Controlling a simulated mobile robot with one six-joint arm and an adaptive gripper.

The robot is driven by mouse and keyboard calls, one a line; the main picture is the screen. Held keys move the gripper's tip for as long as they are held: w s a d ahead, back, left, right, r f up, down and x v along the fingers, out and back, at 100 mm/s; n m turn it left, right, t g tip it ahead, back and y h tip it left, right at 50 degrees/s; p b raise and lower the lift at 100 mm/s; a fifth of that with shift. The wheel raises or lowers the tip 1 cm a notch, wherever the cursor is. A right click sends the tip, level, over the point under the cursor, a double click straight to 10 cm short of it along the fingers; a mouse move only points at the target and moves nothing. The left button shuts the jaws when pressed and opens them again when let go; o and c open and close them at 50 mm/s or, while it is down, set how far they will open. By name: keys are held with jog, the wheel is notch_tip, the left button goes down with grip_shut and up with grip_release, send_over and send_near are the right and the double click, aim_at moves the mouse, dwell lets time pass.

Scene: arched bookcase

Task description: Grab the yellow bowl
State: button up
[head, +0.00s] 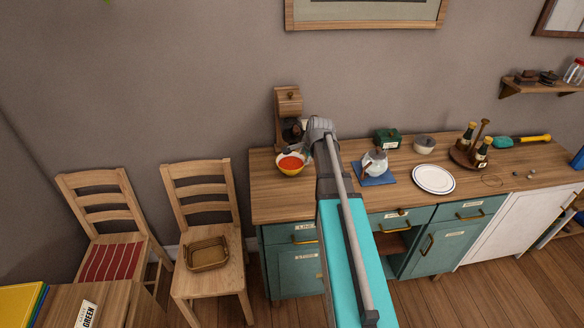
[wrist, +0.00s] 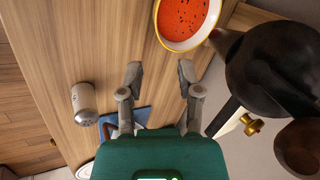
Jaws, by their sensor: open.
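The yellow bowl (head: 290,172) stands upright near the left end of the wooden counter, with red, dark-speckled contents. In the wrist view, part of its pale-and-yellow rim (wrist: 184,46) shows at the top, cut off by the frame edge. My gripper (head: 312,145) is just right of the bowl in the head view. In the wrist view, my gripper (wrist: 160,72) has its two fingers apart with nothing between them. The bowl lies beyond the fingertips, slightly right, and the fingers appear clear of it.
A wooden stand (head: 289,101) with a dark rounded vessel (wrist: 270,70) is close behind the bowl. A teapot (head: 375,163) on a blue mat (head: 376,181) and a white plate (head: 433,179) are to the right. A grey cylinder (wrist: 84,103) lies left of my fingers.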

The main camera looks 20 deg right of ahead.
jog(key=shift+f, duration=0.1)
jog(key=b, duration=0.8)
send_near(296, 172)
jog(key=x, duration=0.4)
jog(key=shift+w+f, duration=0.25)
jog(key=shift+b+x, duration=2.25)
jog(key=shift+x, duration=0.35)
jog(key=shift+s, duration=0.1)
grip_shut()
